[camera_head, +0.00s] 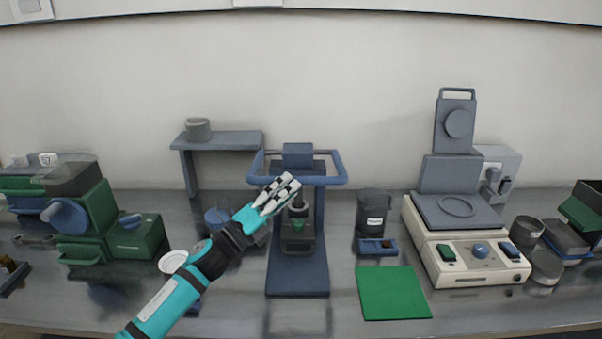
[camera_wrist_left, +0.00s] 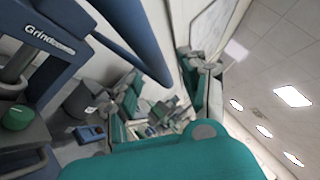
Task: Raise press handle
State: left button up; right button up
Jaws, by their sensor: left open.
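The blue press (camera_head: 297,270) stands in the middle of the bench, with a green piece (camera_head: 298,222) low inside its frame. Its handle (camera_head: 338,167) is a blue bar looping around the top of the frame, roughly level. The press (camera_wrist_left: 50,30) fills the upper left of the left wrist view, with lettering starting "Grind". A thick blue bar (camera_wrist_left: 130,62), apparently the handle, crosses there. My left gripper (camera_head: 283,190) is open and in front of the press, near the left part of the handle in the picture. I cannot tell whether it touches. My right gripper is not in view.
A dark container (camera_head: 373,212) and a green mat (camera_head: 394,293) are right of the press. A scale-like device (camera_head: 470,250) stands farther right. A blue shelf (camera_head: 222,141) with a grey cup and green boxes (camera_head: 135,238) are on the left. Bare bench lies in front.

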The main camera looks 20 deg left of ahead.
aim_at(301, 179)
pick_arm(q)
jog(key=x, duration=0.4)
jog(key=shift+p, duration=0.3)
jog(key=shift+w+d+r, duration=0.1)
jog(key=shift+w+d, duration=0.1)
jog(key=shift+w, duration=0.05)
jog(key=c, duration=0.5)
grip_shut()
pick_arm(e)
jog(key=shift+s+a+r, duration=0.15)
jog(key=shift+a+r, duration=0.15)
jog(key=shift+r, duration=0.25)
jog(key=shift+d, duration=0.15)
